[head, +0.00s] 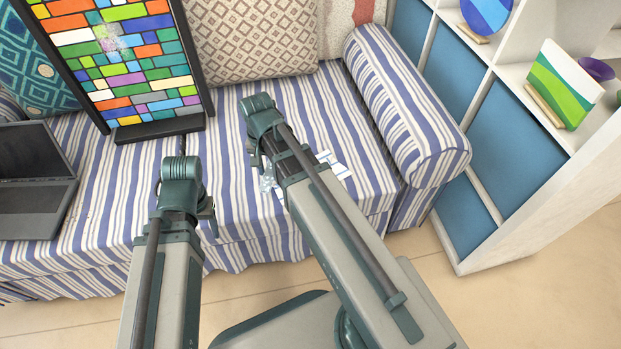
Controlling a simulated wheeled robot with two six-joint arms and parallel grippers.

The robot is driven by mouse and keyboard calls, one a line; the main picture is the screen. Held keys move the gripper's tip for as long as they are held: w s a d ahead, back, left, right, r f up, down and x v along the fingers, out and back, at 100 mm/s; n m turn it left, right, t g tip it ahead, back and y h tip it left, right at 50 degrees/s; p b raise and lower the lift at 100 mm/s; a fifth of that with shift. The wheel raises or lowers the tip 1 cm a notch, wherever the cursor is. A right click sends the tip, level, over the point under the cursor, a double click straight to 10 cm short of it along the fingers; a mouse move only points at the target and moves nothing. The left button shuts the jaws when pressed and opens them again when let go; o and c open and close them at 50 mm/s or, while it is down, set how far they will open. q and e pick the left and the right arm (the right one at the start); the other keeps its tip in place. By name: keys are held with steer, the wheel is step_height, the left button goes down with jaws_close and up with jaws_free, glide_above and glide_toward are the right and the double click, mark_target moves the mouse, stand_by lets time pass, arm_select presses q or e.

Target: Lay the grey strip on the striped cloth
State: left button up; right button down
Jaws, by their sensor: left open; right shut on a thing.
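A small white cloth with blue stripes (334,163) lies on the sofa seat, partly hidden behind my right arm. My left gripper (210,217) is open near the front edge of the seat, mostly covered by its own arm. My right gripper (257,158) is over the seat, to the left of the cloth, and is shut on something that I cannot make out. A small pale, patterned patch (267,182) shows beside my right arm; I cannot tell what it is. I cannot pick out the grey strip.
The striped sofa (234,212) fills the middle, with a bolster (408,105) at its right end. A laptop (32,208) and a framed coloured-glass panel (128,70) stand on its left. White shelves (505,75) stand at the right.

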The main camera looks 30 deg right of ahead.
steer(key=shift+s+a+f, duration=0.15)
steer(key=shift+a+f, duration=0.1)
steer(key=shift+f, duration=0.4)
steer(key=d, duration=0.5)
steer(key=s+d+f+b, duration=0.1)
steer(key=d, duration=0.4)
steer(key=d+b, duration=0.1)
steer(key=d, duration=0.5)
steer(key=shift+s+f, duration=0.2)
step_height(320, 180, down, 4)
steer(key=b, duration=0.3)
steer(key=shift+r+b, duration=0.1)
steer(key=shift+b, duration=0.2)
arm_select(q)
step_height(320, 180, down, 6)
arm_select(e)
steer(key=shift+r, duration=0.15)
arm_select(q)
steer(key=shift+f, duration=0.2)
steer(key=shift+f+b, duration=0.35)
steer(key=shift+b, duration=0.05)
arm_select(e)
steer(key=shift+s+a+f, duration=0.1)
steer(key=shift+f, duration=0.3)
arm_select(q)
steer(key=shift+s+f, duration=0.1)
arm_select(e)
steer(key=shift+s, duration=0.1)
